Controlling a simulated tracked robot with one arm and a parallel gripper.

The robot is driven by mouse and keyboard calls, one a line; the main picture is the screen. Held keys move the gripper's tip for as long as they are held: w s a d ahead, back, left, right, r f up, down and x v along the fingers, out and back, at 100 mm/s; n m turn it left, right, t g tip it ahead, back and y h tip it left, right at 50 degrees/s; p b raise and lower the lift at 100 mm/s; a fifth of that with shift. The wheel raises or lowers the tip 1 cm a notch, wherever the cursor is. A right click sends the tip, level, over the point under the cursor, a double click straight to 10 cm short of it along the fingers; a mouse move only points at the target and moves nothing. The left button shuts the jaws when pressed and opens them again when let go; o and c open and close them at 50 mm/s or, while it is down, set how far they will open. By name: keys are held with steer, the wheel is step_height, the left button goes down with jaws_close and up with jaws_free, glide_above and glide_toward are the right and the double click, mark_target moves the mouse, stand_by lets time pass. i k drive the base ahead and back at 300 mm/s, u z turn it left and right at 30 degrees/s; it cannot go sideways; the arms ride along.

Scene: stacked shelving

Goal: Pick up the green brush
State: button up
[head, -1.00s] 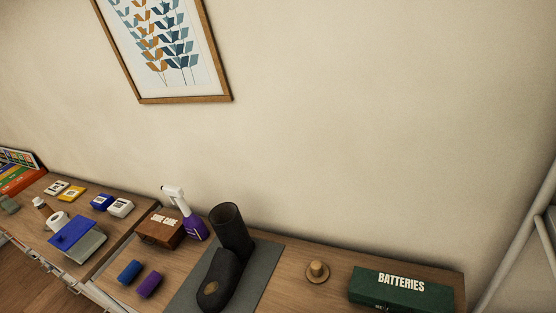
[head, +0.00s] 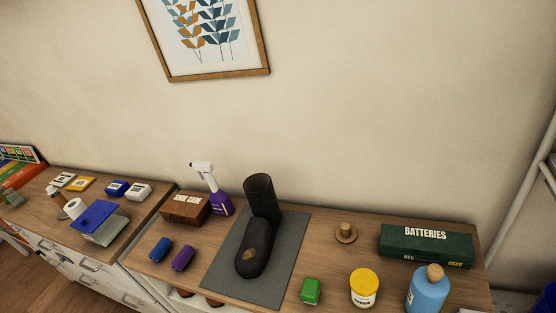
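A small green block-shaped item (head: 310,291) lies on the wooden top near the lower edge of the picture, just right of the grey mat. It is the only small loose green thing in view; no bristles show, so I cannot tell for sure that it is the brush. A blue block (head: 160,249) and a purple block (head: 183,258) of similar size lie left of the mat. My gripper is not in view.
A yellow-lidded jar (head: 364,287) and blue bottle (head: 427,290) stand right of the green item. A green batteries box (head: 426,245) sits behind. A purple spray bottle (head: 218,200) stands at the back.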

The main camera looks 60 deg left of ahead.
mark_target(310, 292)
steer(key=k, duration=1.5)
steer(key=u, duration=0.75)
steer(key=i, duration=1)
steer(key=z, duration=0.05)
